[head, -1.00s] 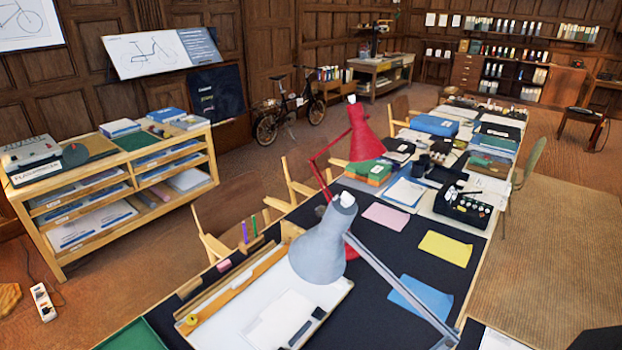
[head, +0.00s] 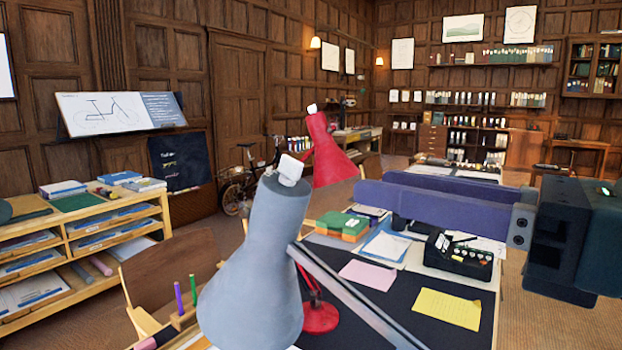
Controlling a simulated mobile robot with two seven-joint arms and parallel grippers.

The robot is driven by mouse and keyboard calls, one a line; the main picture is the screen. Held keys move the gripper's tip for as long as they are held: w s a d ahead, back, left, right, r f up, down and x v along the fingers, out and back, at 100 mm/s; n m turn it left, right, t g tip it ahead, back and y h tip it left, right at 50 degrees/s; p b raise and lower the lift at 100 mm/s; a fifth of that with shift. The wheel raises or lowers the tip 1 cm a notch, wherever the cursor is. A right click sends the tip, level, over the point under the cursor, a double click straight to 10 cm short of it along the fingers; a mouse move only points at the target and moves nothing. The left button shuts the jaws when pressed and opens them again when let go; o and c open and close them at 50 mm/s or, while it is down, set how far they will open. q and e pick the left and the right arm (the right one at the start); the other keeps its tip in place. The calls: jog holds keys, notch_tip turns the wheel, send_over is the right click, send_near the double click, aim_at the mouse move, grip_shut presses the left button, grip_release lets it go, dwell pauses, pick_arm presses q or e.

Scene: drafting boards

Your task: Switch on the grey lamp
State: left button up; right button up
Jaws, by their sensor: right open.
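The grey lamp (head: 250,270) stands large in the near middle, its shade tilted with the mouth downward. A small white block, which looks like its switch (head: 290,168), sits on top of the shade. A grey arm (head: 350,290) runs from the shade down to the right. No glow shows; the inside of the shade is hidden. My right gripper (head: 374,184) reaches in from the right with two long blue-purple fingers, open and apart. Its fingertips are to the right of the white block, with a visible gap in the picture, touching nothing I can see. My left gripper is not in view.
A red lamp (head: 328,155) with a similar white top stands just behind the grey one. The dark desk holds pink paper (head: 369,274), a yellow sheet (head: 447,309) and a black box (head: 459,257). A wooden shelf unit (head: 95,222) stands left.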

aim_at(302, 168)
jog(key=p+x, duration=0.3)
jog(key=x, duration=0.5)
jog(key=shift+s+r, duration=0.1)
jog(key=shift+r, duration=0.05)
jog(key=shift+w+a, duration=0.35)
jog(key=shift+a, duration=0.05)
grip_shut()
